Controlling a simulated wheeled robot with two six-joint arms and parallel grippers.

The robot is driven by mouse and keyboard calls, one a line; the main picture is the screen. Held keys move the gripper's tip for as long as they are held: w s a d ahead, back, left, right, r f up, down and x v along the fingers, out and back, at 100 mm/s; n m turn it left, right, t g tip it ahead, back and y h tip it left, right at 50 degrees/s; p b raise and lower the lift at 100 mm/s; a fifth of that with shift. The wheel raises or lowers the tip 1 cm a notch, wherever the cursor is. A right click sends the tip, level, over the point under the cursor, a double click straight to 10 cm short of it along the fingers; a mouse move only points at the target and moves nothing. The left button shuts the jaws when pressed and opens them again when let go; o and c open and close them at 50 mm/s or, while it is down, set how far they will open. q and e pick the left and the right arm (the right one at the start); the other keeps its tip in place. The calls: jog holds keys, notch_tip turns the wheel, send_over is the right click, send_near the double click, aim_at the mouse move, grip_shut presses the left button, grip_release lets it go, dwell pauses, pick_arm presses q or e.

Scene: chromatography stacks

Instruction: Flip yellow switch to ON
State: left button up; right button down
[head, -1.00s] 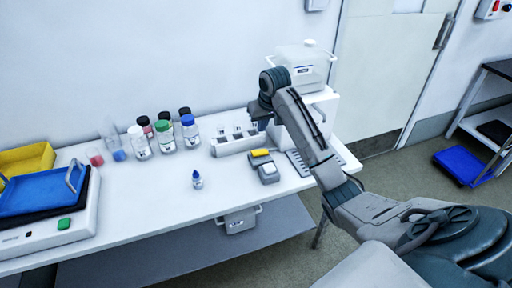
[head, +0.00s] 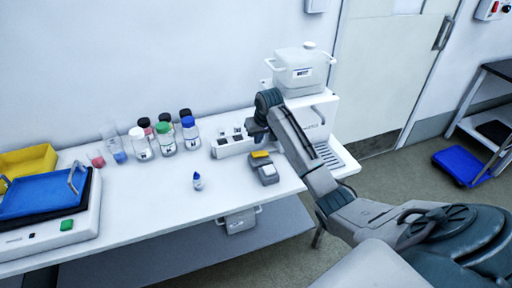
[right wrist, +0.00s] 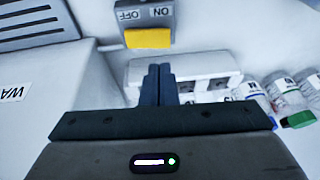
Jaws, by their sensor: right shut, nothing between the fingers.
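The yellow switch (head: 260,154) sits on a small grey box (head: 267,174) on the white bench. In the right wrist view the yellow switch (right wrist: 148,38) is near the top, and the grey box (right wrist: 147,14) carries ON and OFF labels that appear upside down. I cannot tell which side the switch is set to. My right gripper (head: 256,138) is above and behind the switch in the head view, apparently apart from it. In the right wrist view its fingertips (right wrist: 158,72) are together and empty, just below the yellow part in the picture. My left gripper is not in view.
A white vial rack (head: 228,147) stands close behind the grey box. A white dispenser with a tank (head: 303,70) stands right of it. Several capped bottles (head: 166,140) and a small dropper bottle (head: 197,181) are to the left. The bench front is mostly clear.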

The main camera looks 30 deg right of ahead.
aim_at(255, 154)
jog(key=shift+s+a+p+x, duration=0.1)
jog(key=shift+s+p+x, duration=0.1)
jog(key=shift+x, duration=0.7)
jog(key=shift+s+a+p+x, duration=0.15)
jog(key=shift+x, duration=0.75)
jog(key=shift+s+a+p+x, duration=0.1)
jog(key=shift+s+p+x, duration=0.1)
jog(key=shift+x, duration=0.7)
jog(key=shift+f, duration=0.15)
jog(key=shift+w+a+f+h+p, duration=0.15)
jog(key=shift+a+f+h+p, duration=0.1)
jog(key=shift+h+p, duration=0.25)
jog(key=shift+d+f, duration=0.1)
jog(key=shift+d, duration=0.1)
jog(key=shift+d+r+p, duration=0.3)
jog(key=shift+d+p, duration=0.15)
jog(key=shift+p, duration=0.05)
jog(key=shift+d, duration=0.2)
